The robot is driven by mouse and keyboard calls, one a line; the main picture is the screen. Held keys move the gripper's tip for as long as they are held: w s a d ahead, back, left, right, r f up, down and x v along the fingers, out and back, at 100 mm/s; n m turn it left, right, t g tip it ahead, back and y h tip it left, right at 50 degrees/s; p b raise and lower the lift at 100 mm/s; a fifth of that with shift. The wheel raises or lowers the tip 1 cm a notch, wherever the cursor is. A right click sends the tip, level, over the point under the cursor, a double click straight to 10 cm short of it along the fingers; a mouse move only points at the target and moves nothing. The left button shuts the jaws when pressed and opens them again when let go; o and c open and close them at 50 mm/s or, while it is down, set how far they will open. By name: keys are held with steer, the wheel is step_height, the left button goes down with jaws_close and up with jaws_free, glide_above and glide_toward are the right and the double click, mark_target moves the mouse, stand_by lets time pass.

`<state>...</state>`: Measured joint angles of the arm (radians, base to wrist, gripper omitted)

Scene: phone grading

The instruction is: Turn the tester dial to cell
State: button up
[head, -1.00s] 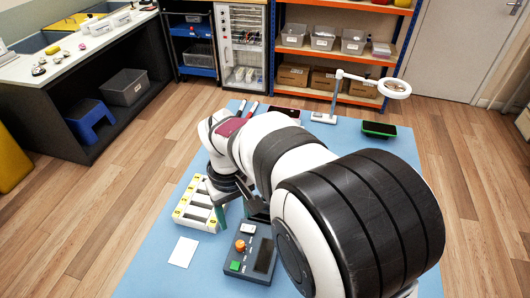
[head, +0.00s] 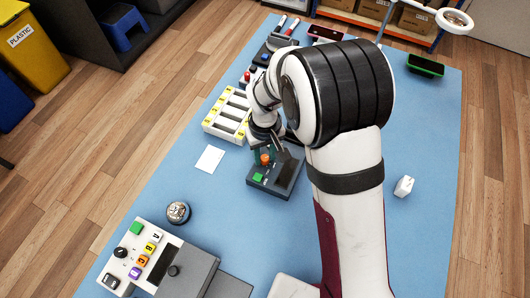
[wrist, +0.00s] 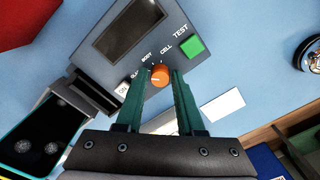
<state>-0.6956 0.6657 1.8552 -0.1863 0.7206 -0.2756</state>
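The tester (head: 284,190) is a dark grey box with a screen and a green TEST button (wrist: 192,47). Its orange dial (wrist: 160,76) sits between the words BODY and CELL and a partly hidden word on the left. The dial also shows in the head view (head: 265,159). My gripper (wrist: 161,72) is over the tester with its two green fingers on either side of the dial. The fingers are apart, and a narrow gap seems to show beside the dial. Which word the dial points at is too small to tell.
A white slotted rack (head: 225,113) stands left of the tester, with a white card (head: 210,159) in front. A call bell (head: 178,212) and a panel with coloured buttons (head: 150,260) are nearer. A white plug-like block (head: 404,186) lies to the right on clear blue mat.

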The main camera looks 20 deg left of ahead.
jaws_close()
steer(key=shift+m, duration=0.3)
steer(key=m, duration=0.8)
steer(key=shift+m, duration=0.3)
steer(key=m, duration=0.4)
steer(key=shift+m, duration=2.1)
steer(key=shift+o, duration=2.1)
jaws_free()
